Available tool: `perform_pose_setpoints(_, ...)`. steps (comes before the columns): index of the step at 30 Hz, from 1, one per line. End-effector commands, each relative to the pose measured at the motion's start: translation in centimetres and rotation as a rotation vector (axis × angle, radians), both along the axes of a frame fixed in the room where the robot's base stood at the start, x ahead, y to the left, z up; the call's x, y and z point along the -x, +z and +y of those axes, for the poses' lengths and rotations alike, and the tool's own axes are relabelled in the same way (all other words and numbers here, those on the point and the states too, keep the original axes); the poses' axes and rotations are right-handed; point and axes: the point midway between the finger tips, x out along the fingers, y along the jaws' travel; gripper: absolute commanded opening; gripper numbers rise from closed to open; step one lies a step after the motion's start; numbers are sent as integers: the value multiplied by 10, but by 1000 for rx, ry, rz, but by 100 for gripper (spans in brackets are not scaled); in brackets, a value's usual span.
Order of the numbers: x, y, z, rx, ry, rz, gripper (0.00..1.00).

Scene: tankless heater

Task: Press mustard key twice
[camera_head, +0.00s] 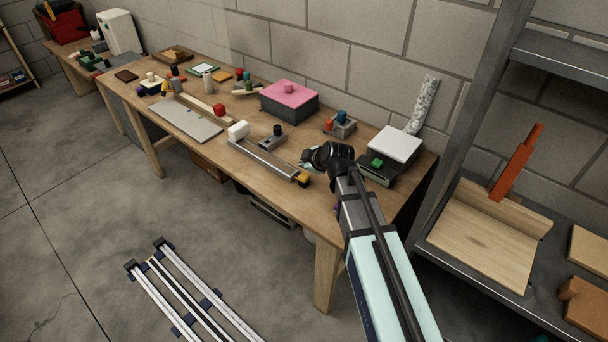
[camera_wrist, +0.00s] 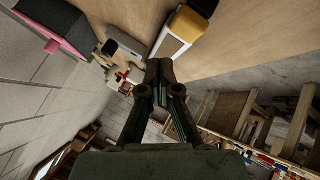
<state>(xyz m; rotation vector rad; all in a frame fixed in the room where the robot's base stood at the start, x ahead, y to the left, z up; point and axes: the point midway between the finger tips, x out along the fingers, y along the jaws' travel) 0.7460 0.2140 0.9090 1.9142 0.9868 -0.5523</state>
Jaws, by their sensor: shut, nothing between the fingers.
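A mustard block, which looks like the mustard key (camera_head: 303,180), sits at the near right end of a long grey rail on the workbench. It also shows in the wrist view (camera_wrist: 188,24), at the top, on the end of a pale-sided bar. My gripper (camera_head: 307,165) is just above and beside that end of the rail in the head view. In the wrist view my gripper (camera_wrist: 159,68) is shut with its fingertips together and empty. The fingertips are apart from the mustard block, which lies up and to the right of them there.
A white block (camera_head: 238,131) sits on the rail's far end. A pink-topped dark box (camera_head: 289,96), a base with red and blue knobs (camera_head: 341,123) and a white-topped device with a green button (camera_head: 377,162) stand nearby. A metal shelf (camera_head: 480,120) rises at right.

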Motion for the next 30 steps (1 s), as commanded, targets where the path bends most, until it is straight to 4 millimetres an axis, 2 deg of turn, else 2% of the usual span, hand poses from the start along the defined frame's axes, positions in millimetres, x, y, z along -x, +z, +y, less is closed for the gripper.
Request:
perform_pose_setpoints(3,0,14,0,1,0,-1,0)
perform_pose_setpoints(9,0,28,0,2,1,-1,0)
perform_pose_setpoints(30,0,28,0,1,1,0,0)
